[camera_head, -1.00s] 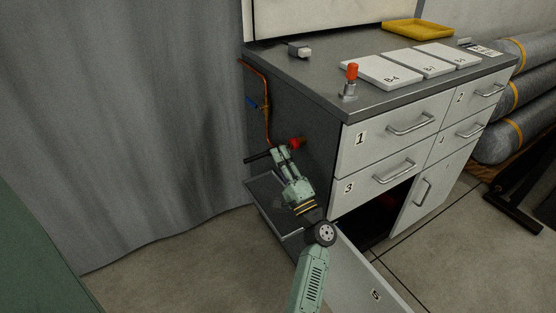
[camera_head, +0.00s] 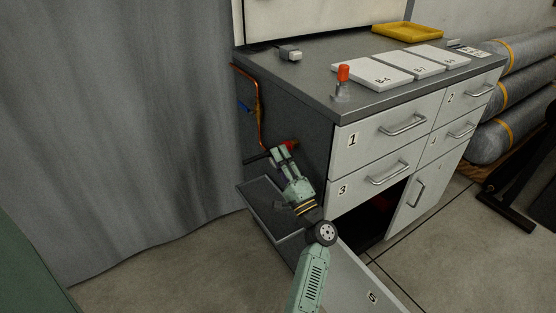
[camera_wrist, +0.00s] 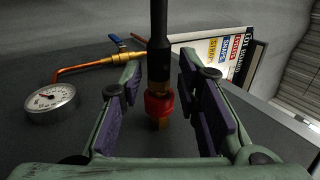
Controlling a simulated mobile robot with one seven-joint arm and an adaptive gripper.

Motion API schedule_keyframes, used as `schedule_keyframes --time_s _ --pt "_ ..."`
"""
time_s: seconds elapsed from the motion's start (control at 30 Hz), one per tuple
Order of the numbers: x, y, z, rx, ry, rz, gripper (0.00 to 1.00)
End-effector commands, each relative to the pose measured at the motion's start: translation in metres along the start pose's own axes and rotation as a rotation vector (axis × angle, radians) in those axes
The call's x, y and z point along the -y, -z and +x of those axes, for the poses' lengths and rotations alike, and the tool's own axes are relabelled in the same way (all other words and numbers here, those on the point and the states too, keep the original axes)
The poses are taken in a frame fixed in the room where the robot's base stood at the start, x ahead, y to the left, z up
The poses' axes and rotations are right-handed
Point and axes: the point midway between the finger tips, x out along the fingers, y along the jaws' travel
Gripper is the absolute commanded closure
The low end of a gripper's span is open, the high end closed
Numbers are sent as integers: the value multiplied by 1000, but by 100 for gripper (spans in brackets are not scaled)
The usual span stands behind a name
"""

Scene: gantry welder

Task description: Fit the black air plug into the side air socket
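The black air plug (camera_wrist: 158,30) is a black rod with a brass end; in the head view its black part (camera_head: 256,157) sticks out left of my gripper. The side air socket (camera_wrist: 159,103) has a red collar over a brass fitting and shows red on the cabinet's side in the head view (camera_head: 291,146). The plug's brass end meets the red collar in line with it; how deep it sits I cannot tell. My gripper (camera_wrist: 160,95) is open, its purple-padded fingers on both sides of the plug and collar, with gaps visible on both sides.
A copper pipe with a blue lever (camera_head: 245,107) runs down the cabinet side, near the socket. A round gauge (camera_wrist: 50,102) is left in the wrist view. A drawer front marked 5 (camera_head: 368,290) hangs open beside my arm. A grey curtain (camera_head: 120,130) is left.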

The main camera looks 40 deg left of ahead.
Motion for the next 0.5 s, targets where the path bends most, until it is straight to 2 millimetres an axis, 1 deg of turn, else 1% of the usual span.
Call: schedule_keyframes --time_s 0.03,0.13,0.4,0.5 --pt "0 0 0 0 0 0 64" --pt "0 -1 0 1 0 0 58" --pt "-1 -1 0 2 -1 1 58" --pt "-1 -1 -6 2 -3 0 58"
